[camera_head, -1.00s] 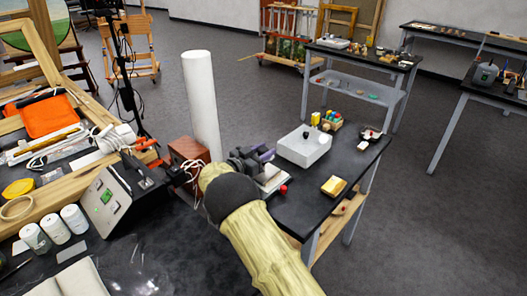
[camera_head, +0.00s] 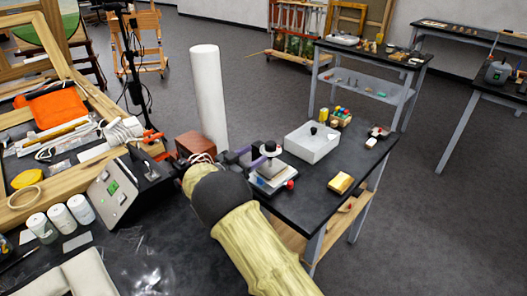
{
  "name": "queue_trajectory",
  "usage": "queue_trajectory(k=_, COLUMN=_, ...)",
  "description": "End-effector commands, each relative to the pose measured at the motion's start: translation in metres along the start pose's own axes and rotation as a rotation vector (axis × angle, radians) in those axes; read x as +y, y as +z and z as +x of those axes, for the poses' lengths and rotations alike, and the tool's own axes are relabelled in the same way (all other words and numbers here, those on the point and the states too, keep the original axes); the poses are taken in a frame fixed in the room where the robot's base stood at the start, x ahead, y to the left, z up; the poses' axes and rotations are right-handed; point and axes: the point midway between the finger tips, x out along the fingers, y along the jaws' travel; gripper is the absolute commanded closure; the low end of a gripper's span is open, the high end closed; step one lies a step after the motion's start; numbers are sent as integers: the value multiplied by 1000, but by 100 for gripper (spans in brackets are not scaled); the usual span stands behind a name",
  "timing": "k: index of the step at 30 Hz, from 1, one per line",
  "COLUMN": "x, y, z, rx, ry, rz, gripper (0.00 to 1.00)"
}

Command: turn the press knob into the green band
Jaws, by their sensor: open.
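A small press (camera_head: 267,180) with a pale base stands at the near left of the black side table. Its dark round knob (camera_head: 270,148) is on top, above a grey body. A red ball (camera_head: 290,184) shows at its right side. No green band can be made out at this size. My gripper (camera_head: 250,156) is just left of the press, its purple-grey fingers pointing toward it. It is open and appears empty. Whether a finger touches the press cannot be told. My yellow-sleeved arm hides the ground in front of it.
A white tall cylinder (camera_head: 209,98) and a reddish-brown box (camera_head: 195,145) stand left of my gripper. On the side table (camera_head: 306,200) are a pale grey box (camera_head: 312,146) and a yellow block (camera_head: 340,182). A dark sloped control box (camera_head: 112,195) stands at left.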

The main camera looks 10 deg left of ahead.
Motion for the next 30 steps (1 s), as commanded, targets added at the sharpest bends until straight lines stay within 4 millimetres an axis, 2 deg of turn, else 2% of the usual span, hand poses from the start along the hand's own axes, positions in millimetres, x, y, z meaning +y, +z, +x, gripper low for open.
queue_trajectory(k=6, x=-1, y=1, z=-45, rx=-1, ry=-2, rz=2, gripper=43)
queue_trajectory(k=13, x=0, y=0, z=-82, rx=1, ry=0, rz=1, gripper=43)
queue_trajectory(k=18, x=0, y=0, z=-90, rx=0, ry=1, rz=1, gripper=43)
queue_trajectory(k=30, x=0, y=-1, z=-89, rx=0, ry=0, rz=1, gripper=43)
